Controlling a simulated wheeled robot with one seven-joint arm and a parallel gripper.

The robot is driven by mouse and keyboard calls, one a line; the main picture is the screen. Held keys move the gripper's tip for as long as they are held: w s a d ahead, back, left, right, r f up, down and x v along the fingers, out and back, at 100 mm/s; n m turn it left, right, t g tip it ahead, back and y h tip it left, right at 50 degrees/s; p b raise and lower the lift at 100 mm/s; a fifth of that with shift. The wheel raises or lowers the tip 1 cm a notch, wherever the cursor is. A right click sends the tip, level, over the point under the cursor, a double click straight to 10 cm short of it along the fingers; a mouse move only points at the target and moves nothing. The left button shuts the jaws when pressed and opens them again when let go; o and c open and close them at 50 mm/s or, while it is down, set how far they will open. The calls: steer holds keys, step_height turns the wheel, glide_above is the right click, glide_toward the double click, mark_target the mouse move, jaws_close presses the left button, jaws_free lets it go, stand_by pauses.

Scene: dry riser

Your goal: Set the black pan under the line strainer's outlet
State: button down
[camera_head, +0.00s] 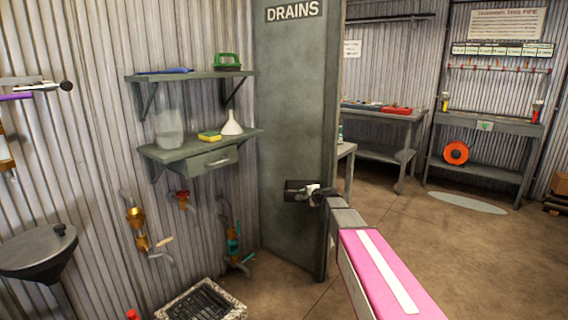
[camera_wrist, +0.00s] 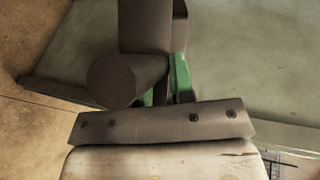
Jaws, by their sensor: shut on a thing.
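My gripper (camera_head: 316,196) is at the grey-green door marked DRAINS (camera_head: 289,120), beside a dark plate (camera_head: 294,190) on it. In the wrist view my gripper (camera_wrist: 165,92) has green fingertips close around a dark part beside a thick dark cylinder (camera_wrist: 122,78), apparently the door's handle; the grip is partly hidden. A brass fitting with a yellow lever (camera_head: 138,228) and a teal valve fitting (camera_head: 232,242) are on the left wall. I cannot tell which is the line strainer. I see no black pan that I can make out.
A floor drain with black bars (camera_head: 205,300) lies below the fittings. A shelf with a drawer (camera_head: 205,155) holds a jar, a sponge and a white funnel. A grey basin (camera_head: 38,252) is at left. Floor (camera_head: 400,235) is open right of the door, before benches.

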steer(key=s+d+r+m+t+h, duration=0.1)
steer(key=s+d+r+m+h, duration=0.1)
steer(key=r, duration=0.8)
steer(key=s+d+r+m+h, duration=0.2)
steer(key=s+d+r+h, duration=0.1)
steer(key=r, duration=0.7)
steer(key=s+d+r+m+t+h, duration=0.1)
steer(key=s+d+r+m+h, duration=0.2)
steer(key=r, duration=0.8)
steer(key=shift+s+d+t, duration=0.3)
steer(key=shift+s+d, duration=0.2)
steer(key=shift+s, duration=0.7)
